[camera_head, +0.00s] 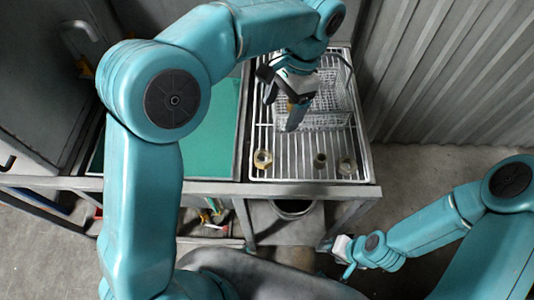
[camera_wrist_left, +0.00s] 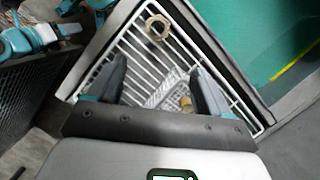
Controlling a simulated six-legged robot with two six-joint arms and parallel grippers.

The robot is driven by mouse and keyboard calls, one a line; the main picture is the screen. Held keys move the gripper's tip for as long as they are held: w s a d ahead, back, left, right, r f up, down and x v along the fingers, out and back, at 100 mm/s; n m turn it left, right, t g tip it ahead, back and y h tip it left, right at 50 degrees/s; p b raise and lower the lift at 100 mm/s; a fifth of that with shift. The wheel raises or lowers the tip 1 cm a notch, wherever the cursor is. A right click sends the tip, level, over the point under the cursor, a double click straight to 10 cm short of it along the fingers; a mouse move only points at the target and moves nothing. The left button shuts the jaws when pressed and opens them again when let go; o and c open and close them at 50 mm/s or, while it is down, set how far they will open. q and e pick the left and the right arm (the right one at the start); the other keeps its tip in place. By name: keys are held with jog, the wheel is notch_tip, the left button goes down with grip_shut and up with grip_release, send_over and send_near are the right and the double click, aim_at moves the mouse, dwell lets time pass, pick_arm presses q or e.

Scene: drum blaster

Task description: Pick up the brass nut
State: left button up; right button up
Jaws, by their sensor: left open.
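A brass-coloured, ring-shaped nut (camera_head: 263,159) lies on the white wire rack (camera_head: 290,174), at its front left corner. It also shows in the left wrist view as a hexagonal ring (camera_wrist_left: 157,27) beyond the fingertips. My left gripper (camera_head: 283,108) is open above the rack, behind the nut and apart from it. In the left wrist view, a small yellowish piece (camera_wrist_left: 185,102) shows between the finger bases; I cannot tell what it is. My right gripper (camera_head: 343,257) is low at the right, away from the rack; its jaws are too small to read.
A green mat (camera_head: 215,140) lies left of the rack. A corrugated wall (camera_head: 440,75) stands at the right.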

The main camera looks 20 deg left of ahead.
pick_arm(q)
send_over(263, 157)
jog(key=w+d, duration=0.1)
jog(key=w, duration=0.1)
notch_tip(263, 157, down, 10)
jog(key=shift+r, duration=0.2)
jog(key=shift+s+a+f, duration=0.1)
jog(key=shift+s+f, duration=0.3)
jog(key=shift+s, duration=0.1)
jog(key=x, duration=0.4)
jog(key=shift+w, duration=0.2)
jog(key=shift+s+f, duration=0.2)
jog(key=shift+f, duration=0.05)
jog(key=c, duration=1.3)
jog(key=shift+c, duration=0.2)
jog(key=shift+w+r, duration=0.1)
notch_tip(263, 157, up, 20)
jog(key=shift+p, duration=0.35)
